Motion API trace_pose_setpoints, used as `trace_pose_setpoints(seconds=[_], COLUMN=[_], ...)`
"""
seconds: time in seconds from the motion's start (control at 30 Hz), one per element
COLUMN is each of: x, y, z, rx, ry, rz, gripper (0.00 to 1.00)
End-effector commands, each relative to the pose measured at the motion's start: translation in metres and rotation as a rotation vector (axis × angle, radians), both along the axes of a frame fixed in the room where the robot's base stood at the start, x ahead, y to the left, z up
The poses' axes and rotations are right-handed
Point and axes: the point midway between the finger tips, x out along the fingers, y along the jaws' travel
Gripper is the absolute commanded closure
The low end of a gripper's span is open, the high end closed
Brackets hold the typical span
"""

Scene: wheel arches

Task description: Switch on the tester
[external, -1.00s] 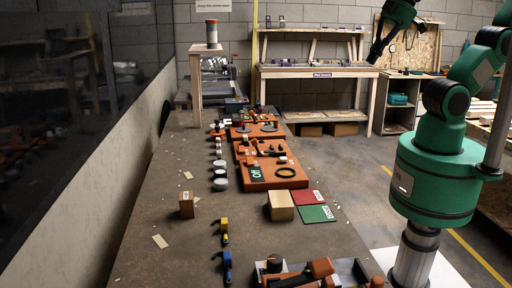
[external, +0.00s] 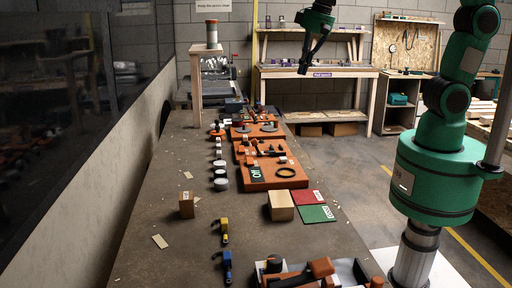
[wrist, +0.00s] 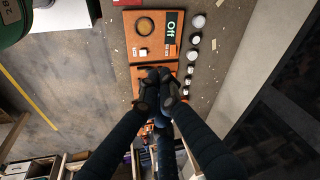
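The tester looks to be the orange board (external: 285,183) with a green "Off" display (external: 255,173), lying on the long workbench. In the wrist view the board (wrist: 133,32) is at the top, with the "Off" display (wrist: 171,27), a round ring (wrist: 145,25) and a small white block or switch (wrist: 143,52). My gripper (external: 303,70) is high above the far end of the bench, apart from the board. In the wrist view my gripper's fingers (wrist: 160,74) come together with nothing visible between them; they cover part of a second orange board.
A row of round white and grey pieces (external: 220,172) runs left of the boards. A wooden block (external: 281,206), red card (external: 308,197) and green card (external: 317,214) lie nearer. A small wooden stand (external: 196,90) rises at the bench's far left. The floor right of the bench is clear.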

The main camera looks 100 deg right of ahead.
Motion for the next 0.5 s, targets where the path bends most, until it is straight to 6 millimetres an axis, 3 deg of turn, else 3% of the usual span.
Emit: trace_pose_setpoints(seconds=[0.2,0.5], x=[0.049,0.105], y=[-0.028,-0.067], z=[-0.041,-0.111], rx=[0.018,0.028], ry=[0.038,0.076], rz=[-0.189,-0.449], gripper=[1.00,1.00])
